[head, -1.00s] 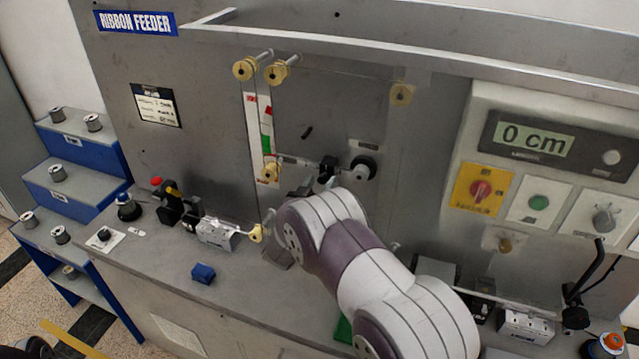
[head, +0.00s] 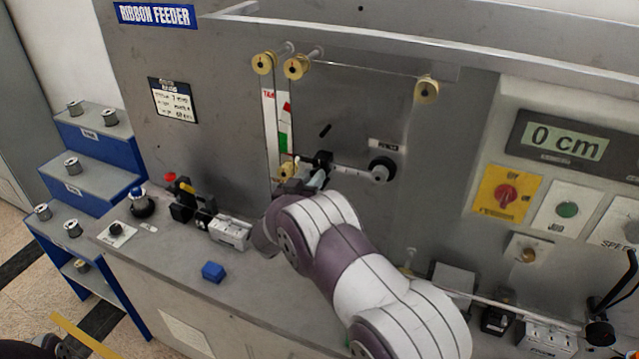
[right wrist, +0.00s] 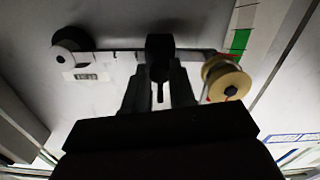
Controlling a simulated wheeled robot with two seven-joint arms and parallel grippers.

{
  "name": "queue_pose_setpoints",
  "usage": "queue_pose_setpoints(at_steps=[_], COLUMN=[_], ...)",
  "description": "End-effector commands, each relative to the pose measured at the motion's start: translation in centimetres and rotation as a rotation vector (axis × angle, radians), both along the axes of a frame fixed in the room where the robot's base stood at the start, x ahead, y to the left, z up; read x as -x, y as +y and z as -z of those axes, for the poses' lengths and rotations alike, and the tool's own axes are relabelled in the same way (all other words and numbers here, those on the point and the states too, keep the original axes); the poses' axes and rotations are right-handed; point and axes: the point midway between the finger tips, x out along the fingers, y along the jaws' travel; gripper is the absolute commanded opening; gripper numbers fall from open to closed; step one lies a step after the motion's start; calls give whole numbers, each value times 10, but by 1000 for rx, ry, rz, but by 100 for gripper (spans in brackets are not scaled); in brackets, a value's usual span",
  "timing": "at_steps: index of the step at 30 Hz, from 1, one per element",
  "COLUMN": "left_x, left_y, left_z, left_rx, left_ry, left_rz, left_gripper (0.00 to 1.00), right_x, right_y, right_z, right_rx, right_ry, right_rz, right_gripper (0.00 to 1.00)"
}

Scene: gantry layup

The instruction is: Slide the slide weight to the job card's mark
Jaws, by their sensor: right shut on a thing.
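The slide weight (head: 322,160) is a small black block on the pale dancer arm (head: 350,169), nearer the brass roller (head: 287,171) at its left end than the black pivot (head: 382,170). In the right wrist view the slide weight (right wrist: 160,46) stands at the top centre, with the pivot (right wrist: 70,40) left and the brass roller (right wrist: 225,80) right. My right gripper (right wrist: 160,88) is shut on the slide weight from below; in the head view my wrist partly hides its fingers (head: 314,180). The job card (head: 173,100) is on the panel; its text is too small to read. My left gripper is not shown.
A ribbon runs over brass rollers (head: 296,66) near the arm. A red, white and green strip (head: 285,130) is behind it. A blue block (head: 213,271) and a grey fixture (head: 230,231) are on the bench. The display (head: 562,142) reads 0 cm.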

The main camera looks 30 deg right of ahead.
Motion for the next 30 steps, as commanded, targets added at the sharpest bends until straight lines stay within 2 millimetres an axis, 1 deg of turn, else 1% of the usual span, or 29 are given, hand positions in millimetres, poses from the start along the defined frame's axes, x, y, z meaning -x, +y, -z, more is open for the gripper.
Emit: queue_pose_setpoints(at_steps=[1,3,4,6,14,17,20,24,27,30], left_x=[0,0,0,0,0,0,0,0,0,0], left_y=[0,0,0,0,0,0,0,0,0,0], left_z=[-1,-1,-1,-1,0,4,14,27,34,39], left_rx=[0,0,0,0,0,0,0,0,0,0], left_ry=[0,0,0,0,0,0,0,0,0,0], left_rz=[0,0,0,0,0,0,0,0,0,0], left_gripper=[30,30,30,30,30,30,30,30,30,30], right_x=[-1,-1,-1,0,0,5,19,44,61,73], right_y=[0,0,0,0,0,6,22,54,73,87], right_z=[-4,-4,-4,-4,-2,0,2,2,1,-1], right_rx=[2,2,2,2,1,1,1,2,2,2], right_ry=[-6,-7,-7,-7,-4,-3,-4,-6,-6,-7], right_rz=[0,1,1,1,1,-1,-3,-5,-5,-2], right_gripper=[0,0,32,51,51,51,51,51,51,51])
